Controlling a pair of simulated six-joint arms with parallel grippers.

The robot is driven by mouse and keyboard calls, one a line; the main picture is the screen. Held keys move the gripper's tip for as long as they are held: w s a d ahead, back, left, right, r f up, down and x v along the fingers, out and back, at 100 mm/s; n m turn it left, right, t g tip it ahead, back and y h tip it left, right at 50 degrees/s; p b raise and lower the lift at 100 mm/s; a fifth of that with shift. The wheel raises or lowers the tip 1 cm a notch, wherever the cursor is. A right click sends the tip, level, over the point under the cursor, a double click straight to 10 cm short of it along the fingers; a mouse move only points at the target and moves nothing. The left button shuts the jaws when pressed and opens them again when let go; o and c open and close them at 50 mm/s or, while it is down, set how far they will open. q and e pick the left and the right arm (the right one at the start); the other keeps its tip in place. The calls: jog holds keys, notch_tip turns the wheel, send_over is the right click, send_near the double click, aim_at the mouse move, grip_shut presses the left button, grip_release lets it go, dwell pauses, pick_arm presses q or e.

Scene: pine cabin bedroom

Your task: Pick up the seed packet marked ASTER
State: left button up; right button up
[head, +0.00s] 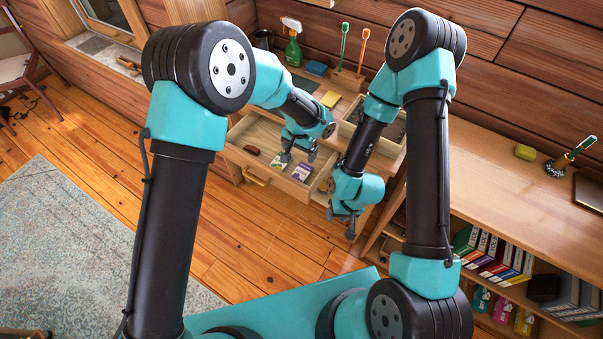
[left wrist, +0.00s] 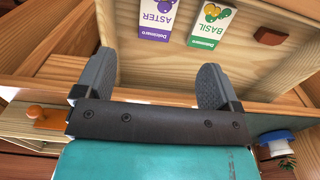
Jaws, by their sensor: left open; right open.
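The ASTER seed packet (left wrist: 158,17), white with purple lettering and a purple picture, lies in an open wooden drawer (head: 240,163). In the head view it is the purple and white packet (head: 302,172). A green and white BASIL packet (left wrist: 211,25) lies beside it, also seen in the head view (head: 278,162). My left gripper (head: 298,154) is open and empty over the drawer. In the left wrist view its fingers (left wrist: 155,85) are apart, with both packets ahead of them. My right gripper (head: 342,223) is open and empty, lower and to the right, outside the drawer.
A dark red-brown item (head: 252,150) lies in the drawer's left part. On the desk top are a spray bottle (head: 293,47), a blue sponge (head: 316,68), a yellow block (head: 330,99) and a brush holder (head: 347,80). A bookshelf (head: 500,200) stands to the right.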

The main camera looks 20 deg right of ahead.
pick_arm(q)
send_over(301, 173)
notch_tip(301, 173, down, 7)
jog(key=shift+w+a+r, duration=0.1)
jog(key=shift+a, duration=0.05)
jog(key=shift+f, duration=2.65)
jog(key=shift+c, duration=0.2)
jog(key=c, duration=1)
jog(key=shift+o, duration=0.2)
jog(key=shift+r, duration=0.15)
notch_tip(301, 173, up, 10)
